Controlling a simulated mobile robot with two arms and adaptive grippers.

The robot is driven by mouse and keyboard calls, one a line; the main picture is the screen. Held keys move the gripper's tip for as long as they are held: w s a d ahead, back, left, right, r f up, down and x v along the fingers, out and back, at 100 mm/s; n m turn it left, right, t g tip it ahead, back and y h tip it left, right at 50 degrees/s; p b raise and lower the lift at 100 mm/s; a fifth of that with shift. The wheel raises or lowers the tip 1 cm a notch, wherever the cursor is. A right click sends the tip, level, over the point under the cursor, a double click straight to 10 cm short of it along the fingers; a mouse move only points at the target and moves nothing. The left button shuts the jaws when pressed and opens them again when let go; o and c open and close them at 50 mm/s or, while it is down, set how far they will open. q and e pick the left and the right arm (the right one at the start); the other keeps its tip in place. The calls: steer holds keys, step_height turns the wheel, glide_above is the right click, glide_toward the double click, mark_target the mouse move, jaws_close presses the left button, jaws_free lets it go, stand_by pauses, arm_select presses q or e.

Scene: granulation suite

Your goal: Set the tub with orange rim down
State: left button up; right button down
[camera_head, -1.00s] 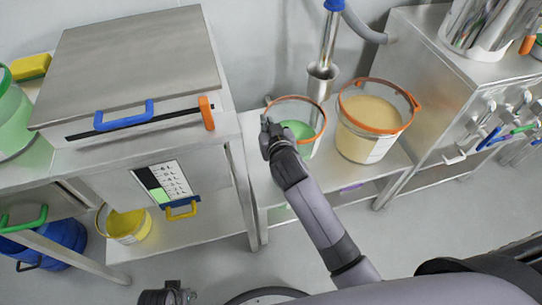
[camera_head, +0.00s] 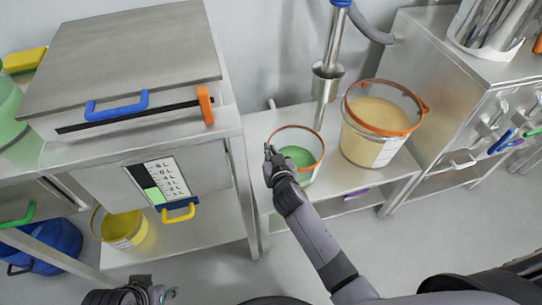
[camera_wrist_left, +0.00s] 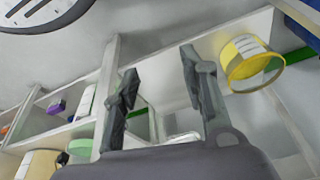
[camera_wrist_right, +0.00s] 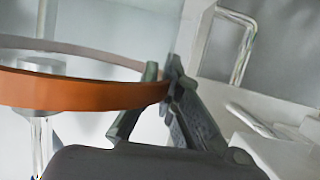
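A small clear tub with an orange rim (camera_head: 297,131) and green contents (camera_head: 299,156) is over the steel bench, below the vertical metal shaft. My right gripper (camera_head: 268,151) is at the left side of its rim. In the right wrist view the fingers (camera_wrist_right: 168,85) are closed on the orange rim (camera_wrist_right: 80,95). The tub looks upright; whether its base touches the bench is unclear. A larger orange-rimmed tub (camera_head: 373,147) with beige contents stands just right of it. My left gripper (camera_wrist_left: 158,85) is open and empty, low at the left in the head view.
The metal shaft with its cup (camera_head: 327,80) hangs close behind the small tub. A steel cabinet (camera_head: 130,60) with blue and orange handles stands left. The bench top (camera_head: 345,180) is bare in front of the larger tub. A yellow tub (camera_head: 122,230) sits on a lower shelf.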

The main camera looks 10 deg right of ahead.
steer(key=shift+f, duration=0.6)
arm_select(q)
steer(key=shift+v, duration=0.8)
arm_select(e)
steer(key=c, duration=1.8)
jaws_free()
steer(key=shift+s, duration=0.1)
steer(key=shift+s, duration=0.2)
steer(key=p+v, duration=0.2)
steer(key=v, duration=0.9)
arm_select(q)
steer(key=x, duration=0.8)
steer(key=shift+s, duration=0.4)
arm_select(e)
steer(key=s+d+f+g, duration=0.2)
steer(key=s+f+g, duration=0.1)
steer(key=s, duration=0.3)
steer(key=s+d+f+n+g, duration=0.1)
steer(key=s+d+f+g, duration=0.1)
steer(key=s, duration=0.5)
steer(key=s+d+f+n+g, duration=0.1)
steer(key=s+d+f+g, duration=0.2)
steer(key=s+f+g, duration=0.2)
steer(key=shift+s+g, duration=0.5)
steer(key=shift+s, duration=0.7)
arm_select(q)
steer(key=shift+d+f, duration=0.1)
steer(key=shift+f, duration=0.05)
